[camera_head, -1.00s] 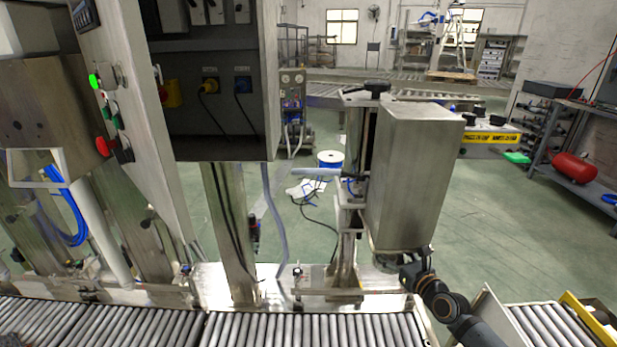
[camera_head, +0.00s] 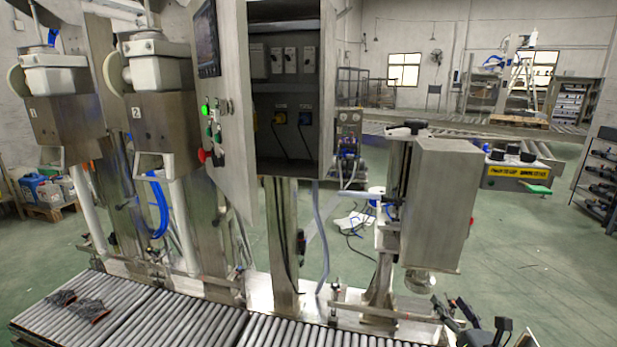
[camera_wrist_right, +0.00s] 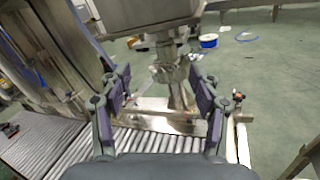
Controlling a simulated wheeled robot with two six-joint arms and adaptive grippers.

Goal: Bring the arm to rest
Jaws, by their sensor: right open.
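My right gripper (camera_head: 452,305) is low at the right front of the head view, just below the steel box-shaped machine head (camera_head: 440,200). In the right wrist view its two finger pads stand wide apart, and the gripper (camera_wrist_right: 159,88) is open with nothing between the fingers. Beyond the fingers, the round metal spout (camera_wrist_right: 168,66) under the machine head shows, apart from the pads. My left gripper is not in view.
A roller conveyor (camera_head: 190,322) runs along the front, with dark gloves (camera_head: 90,308) lying on its left part. A control cabinet (camera_head: 285,100) with a green light stands behind it. Open green floor (camera_head: 540,260) lies to the right.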

